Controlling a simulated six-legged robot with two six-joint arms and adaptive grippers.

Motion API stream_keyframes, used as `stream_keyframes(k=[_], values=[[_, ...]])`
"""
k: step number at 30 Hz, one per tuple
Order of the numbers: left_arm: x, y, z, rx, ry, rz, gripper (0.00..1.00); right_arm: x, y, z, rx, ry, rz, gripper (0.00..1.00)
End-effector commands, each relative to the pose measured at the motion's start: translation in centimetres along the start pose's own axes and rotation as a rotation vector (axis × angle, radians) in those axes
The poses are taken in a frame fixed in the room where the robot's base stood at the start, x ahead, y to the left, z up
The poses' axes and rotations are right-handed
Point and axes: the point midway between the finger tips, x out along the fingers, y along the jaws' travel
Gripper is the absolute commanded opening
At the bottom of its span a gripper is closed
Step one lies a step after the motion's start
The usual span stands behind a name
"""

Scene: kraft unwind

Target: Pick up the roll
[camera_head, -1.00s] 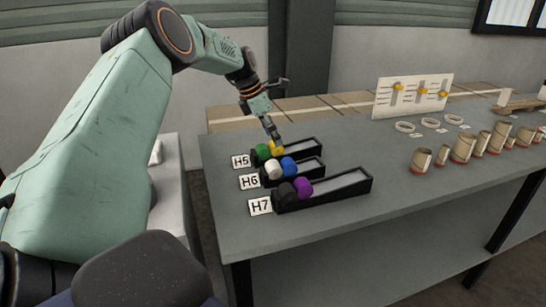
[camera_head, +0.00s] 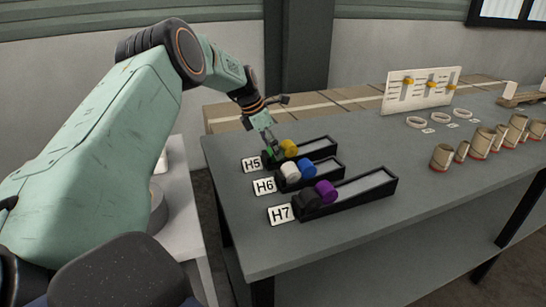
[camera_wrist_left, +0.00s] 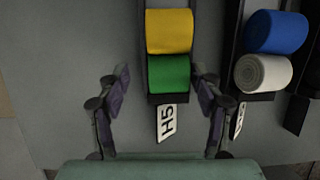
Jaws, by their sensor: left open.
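A green roll (camera_head: 270,154) lies at the label end of the H5 tray (camera_head: 318,144), with a yellow roll (camera_head: 289,147) right behind it. My left gripper (camera_head: 270,146) is over the green roll and partly hides it. In the left wrist view the gripper (camera_wrist_left: 162,85) is open, its two fingers apart on either side of the green roll (camera_wrist_left: 169,73). The yellow roll (camera_wrist_left: 169,31) sits just beyond it. No contact between fingers and roll shows. My right gripper is not in view.
The H6 tray (camera_head: 331,171) holds a white roll (camera_head: 290,172) and a blue roll (camera_head: 308,168). The H7 tray (camera_head: 364,190) holds a black roll (camera_head: 311,198) and a purple roll (camera_head: 326,191). The table front is clear.

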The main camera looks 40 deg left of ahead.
Motion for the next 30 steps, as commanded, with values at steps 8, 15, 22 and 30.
stream_keyframes(k=[8,15,22,30], values=[[-0.13,-0.1,0.16,0.002,-0.001,0.0,0.58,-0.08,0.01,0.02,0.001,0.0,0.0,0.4],[-0.2,0.13,-0.08,0.001,-0.001,0.001,0.38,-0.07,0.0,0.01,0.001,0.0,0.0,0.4],[-0.27,0.31,-0.24,0.001,0.0,0.001,0.18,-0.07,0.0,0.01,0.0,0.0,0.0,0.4],[-0.28,0.32,-0.27,0.001,0.0,0.001,0.12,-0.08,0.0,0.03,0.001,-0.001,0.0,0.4]])
